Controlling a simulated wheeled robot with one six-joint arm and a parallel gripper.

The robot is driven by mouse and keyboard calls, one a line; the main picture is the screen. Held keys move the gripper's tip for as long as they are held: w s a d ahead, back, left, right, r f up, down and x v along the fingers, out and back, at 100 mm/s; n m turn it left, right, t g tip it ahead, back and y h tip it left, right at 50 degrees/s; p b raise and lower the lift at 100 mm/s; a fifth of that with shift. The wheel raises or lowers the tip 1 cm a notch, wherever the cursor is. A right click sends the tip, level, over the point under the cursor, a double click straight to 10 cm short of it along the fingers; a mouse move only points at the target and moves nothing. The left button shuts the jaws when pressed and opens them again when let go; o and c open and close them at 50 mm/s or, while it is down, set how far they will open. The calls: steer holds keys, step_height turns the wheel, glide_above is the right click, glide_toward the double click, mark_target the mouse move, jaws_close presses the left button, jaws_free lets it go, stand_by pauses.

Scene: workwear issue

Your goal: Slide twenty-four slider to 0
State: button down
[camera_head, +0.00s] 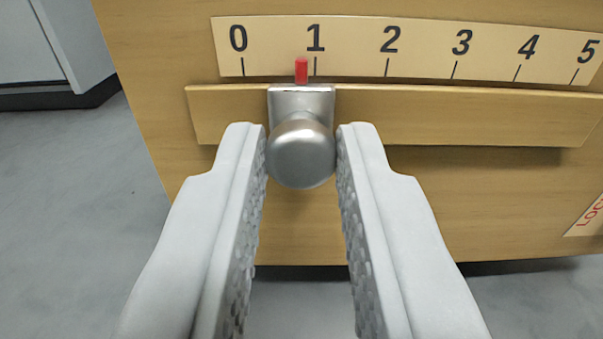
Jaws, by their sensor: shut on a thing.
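The slider (300,154) is a round metal knob on a square metal plate, mounted on a wooden rail (450,115). A red pointer (301,71) on top of the plate stands just left of the mark for 1. The scale (420,48) above the rail is a cream strip with marks from 0 at the left to 5 at the right. My gripper (301,140) is shut on the knob, with one grey finger on each side of it. The lower ends of the fingers run out of the bottom of the view.
The wooden front (350,220) carries the rail and scale. A cream label with red letters (590,215) is partly in view at the right edge. A pale cabinet (55,45) stands at the upper left. Grey floor (80,210) is clear at the left.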

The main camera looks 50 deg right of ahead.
steer(key=shift+w+a, duration=0.75)
steer(key=shift+w, duration=0.3)
steer(key=c, duration=1.3)
jaws_free()
steer(key=shift+a, duration=0.1)
steer(key=v, duration=1.7)
steer(key=shift+s, duration=0.15)
steer(key=shift+a+r, duration=0.1)
steer(key=shift+a, duration=0.05)
